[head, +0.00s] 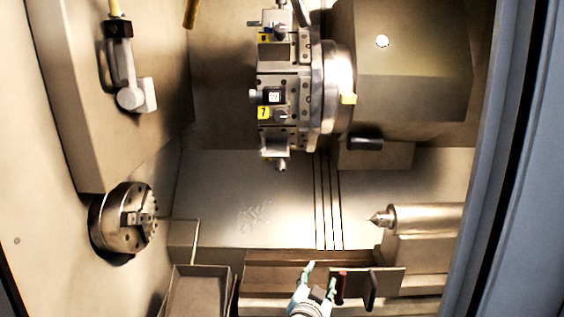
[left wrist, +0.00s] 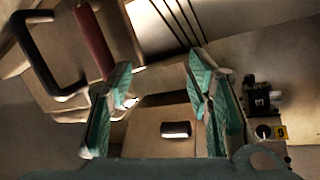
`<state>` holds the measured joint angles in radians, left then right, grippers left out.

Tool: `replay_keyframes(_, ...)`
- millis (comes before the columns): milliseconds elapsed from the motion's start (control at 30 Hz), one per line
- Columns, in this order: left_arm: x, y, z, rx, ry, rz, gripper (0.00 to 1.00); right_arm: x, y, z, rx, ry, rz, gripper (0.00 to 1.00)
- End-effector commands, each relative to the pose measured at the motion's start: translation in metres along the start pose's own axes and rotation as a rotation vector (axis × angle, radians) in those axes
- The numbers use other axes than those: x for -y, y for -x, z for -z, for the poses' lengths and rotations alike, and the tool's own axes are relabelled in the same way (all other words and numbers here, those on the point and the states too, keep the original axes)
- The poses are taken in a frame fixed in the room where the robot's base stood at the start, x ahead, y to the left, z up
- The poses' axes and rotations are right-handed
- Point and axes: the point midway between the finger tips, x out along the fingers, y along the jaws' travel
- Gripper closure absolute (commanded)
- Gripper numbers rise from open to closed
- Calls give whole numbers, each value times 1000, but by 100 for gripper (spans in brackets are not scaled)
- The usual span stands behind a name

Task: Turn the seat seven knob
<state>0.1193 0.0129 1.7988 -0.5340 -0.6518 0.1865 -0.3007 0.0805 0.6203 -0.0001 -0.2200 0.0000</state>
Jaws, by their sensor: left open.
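The turret (head: 332,82) hangs at the upper middle of the head view. Its seat marked by a yellow 7 label (head: 264,113) faces left, with a small round metal knob (head: 281,116) just right of the label and a black block with a white square (head: 272,97) above. My left gripper (head: 319,277) is low in the head view, well below the turret, with fingers apart and nothing between them. In the left wrist view its teal fingers (left wrist: 162,78) are spread. My right gripper is not seen.
A plate (head: 390,278) with a red grip (head: 340,287) and a black handle (head: 372,290) is close right of my left gripper. A pointed tailstock centre (head: 385,218) is at right, a chuck (head: 122,222) at left, and an open tray (head: 200,272) below. Space below the turret looks clear.

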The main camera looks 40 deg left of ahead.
Motion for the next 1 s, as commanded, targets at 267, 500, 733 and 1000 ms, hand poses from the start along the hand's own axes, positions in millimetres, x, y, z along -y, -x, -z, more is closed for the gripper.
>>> replay_keyframes(267,156,126,248,-489,254,379,54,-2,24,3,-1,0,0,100)
replay_keyframes(500,186,134,275,-548,294,429,54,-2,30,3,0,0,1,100)
replay_keyframes(733,219,83,304,-545,292,432,54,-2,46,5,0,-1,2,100)
replay_keyframes(1000,240,43,324,-545,296,426,54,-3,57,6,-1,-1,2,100)
